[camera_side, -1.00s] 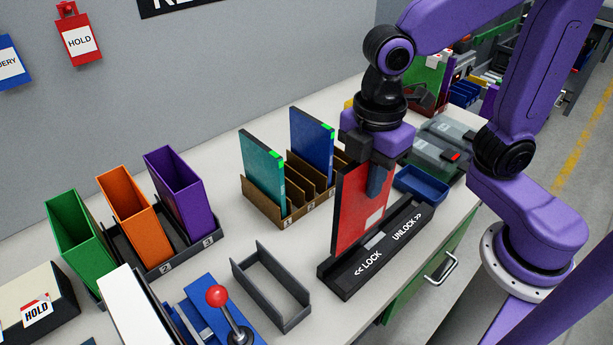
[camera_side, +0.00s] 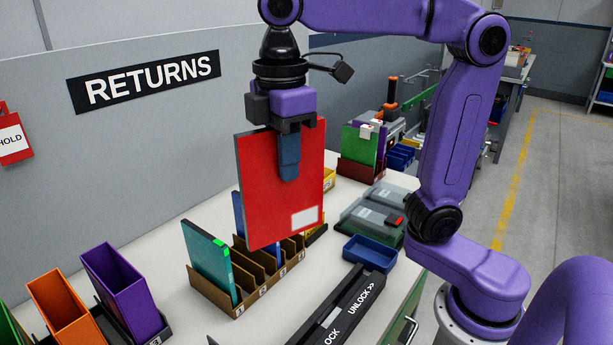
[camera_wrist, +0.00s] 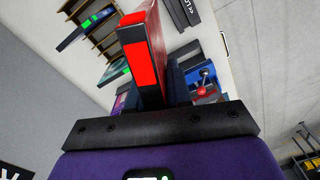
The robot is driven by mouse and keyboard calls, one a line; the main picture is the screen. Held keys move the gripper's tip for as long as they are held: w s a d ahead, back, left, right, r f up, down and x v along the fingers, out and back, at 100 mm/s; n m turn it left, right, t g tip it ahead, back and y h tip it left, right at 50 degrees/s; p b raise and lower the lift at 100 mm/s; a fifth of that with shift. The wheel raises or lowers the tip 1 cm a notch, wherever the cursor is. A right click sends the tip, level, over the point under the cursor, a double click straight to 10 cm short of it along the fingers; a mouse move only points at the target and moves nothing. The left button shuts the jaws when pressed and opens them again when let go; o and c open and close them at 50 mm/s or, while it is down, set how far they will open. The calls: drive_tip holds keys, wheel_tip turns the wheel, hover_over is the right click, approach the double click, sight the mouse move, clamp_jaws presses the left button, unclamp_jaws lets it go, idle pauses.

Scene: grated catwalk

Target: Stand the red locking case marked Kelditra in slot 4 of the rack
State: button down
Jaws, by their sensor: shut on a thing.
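The red case (camera_side: 265,200) hangs upright in the air, with a pale label low on its face too small to read. My gripper (camera_side: 289,168) is shut on its upper part. In the wrist view the case (camera_wrist: 156,45) shows edge-on with a bright red strip. The brown rack (camera_side: 212,292) stands on the bench below and behind the case. A teal case (camera_side: 208,262) stands in its slot 1. A blue case (camera_side: 238,212) stands farther along, mostly hidden by the red case. The right-hand slots are partly hidden; I cannot clearly see slot 4.
The black LOCK/UNLOCK track (camera_side: 345,305) lies at the front, empty where visible. A blue tray (camera_side: 370,253) and grey-green cases (camera_side: 372,218) lie to the right. Purple (camera_side: 122,290) and orange (camera_side: 62,312) bins stand at left. A grey wall rises behind the bench.

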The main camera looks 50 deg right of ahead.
drive_tip(key=w+d+f+m, duration=0.1)
drive_tip(key=w+d+m, duration=1.3)
drive_tip(key=w+d, duration=0.35)
wheel_tip(320, 180, down, 15)
drive_tip(key=shift+w+a+f, duration=0.2)
drive_tip(key=shift+a, duration=0.25)
idle(1.1)
wheel_tip(320, 180, down, 8)
idle(2.0)
idle(0.3)
drive_tip(key=c, duration=0.6)
unclamp_jaws()
